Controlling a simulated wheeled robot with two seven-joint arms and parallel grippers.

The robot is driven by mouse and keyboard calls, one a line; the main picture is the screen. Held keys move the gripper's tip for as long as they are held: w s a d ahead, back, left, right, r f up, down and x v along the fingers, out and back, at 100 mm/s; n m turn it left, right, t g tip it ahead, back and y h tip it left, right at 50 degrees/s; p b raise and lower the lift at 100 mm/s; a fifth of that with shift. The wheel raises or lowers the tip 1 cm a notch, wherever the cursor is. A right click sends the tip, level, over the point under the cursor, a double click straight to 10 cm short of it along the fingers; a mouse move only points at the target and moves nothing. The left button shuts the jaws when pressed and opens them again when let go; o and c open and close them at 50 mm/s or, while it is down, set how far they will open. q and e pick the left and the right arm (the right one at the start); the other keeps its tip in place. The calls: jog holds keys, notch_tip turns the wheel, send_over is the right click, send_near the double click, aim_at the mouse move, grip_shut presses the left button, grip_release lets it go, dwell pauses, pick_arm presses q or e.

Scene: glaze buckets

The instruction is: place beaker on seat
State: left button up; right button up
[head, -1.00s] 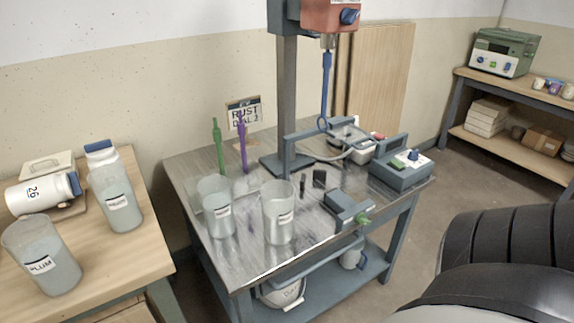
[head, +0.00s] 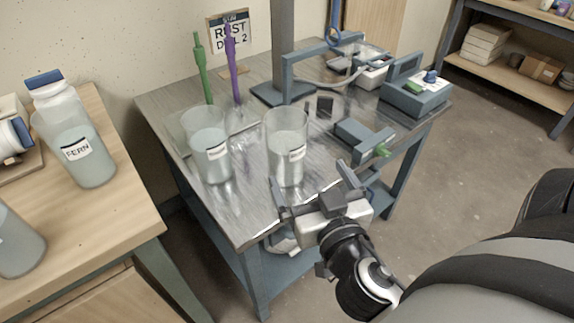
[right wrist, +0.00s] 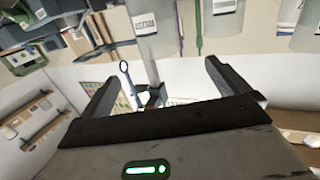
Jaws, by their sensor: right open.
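Two clear beakers with white labels stand upright on the metal-topped table (head: 165,103): a left beaker (head: 207,140) and a right beaker (head: 286,160). Beakers also show in the right wrist view, where the picture is upside down, at its top edge, one of them the labelled beaker (right wrist: 222,22). My right gripper (head: 309,178) is open and empty at the table's front edge, just in front of the right beaker and apart from it. I cannot tell which part is the seat. My left gripper is not in view.
A grey stand post (head: 284,45), a blue-grey box (head: 415,95) and a clamp block with a green knob (head: 362,138) stand on the table. Green (head: 202,70) and purple (head: 232,65) rods rise behind the beakers. A wooden table at left holds a FERN-labelled jar (head: 75,140).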

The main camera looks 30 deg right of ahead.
aim_at(294, 131)
jog(key=shift+t+h, duration=0.3)
jog(key=p+x, duration=0.1)
jog(key=x, duration=0.2)
jog(key=p+x, duration=0.2)
jog(key=x, duration=0.2)
jog(key=r+p+x, duration=0.1)
jog(key=x, duration=0.2)
jog(key=shift+d+r+p, duration=0.1)
jog(key=shift+d+p, duration=0.2)
jog(key=p+x, duration=0.1)
jog(key=x, duration=0.4)
jog(key=shift+w+a+p, duration=0.15)
jog(key=shift+w+p, duration=0.15)
jog(key=shift+p, duration=0.1)
jog(key=shift+w, duration=0.15)
jog(key=c, duration=1.8)
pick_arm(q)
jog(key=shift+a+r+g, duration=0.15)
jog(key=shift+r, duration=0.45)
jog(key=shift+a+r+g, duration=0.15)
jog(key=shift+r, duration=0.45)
pick_arm(e)
jog(key=c, duration=0.3)
jog(key=shift+r, duration=0.1)
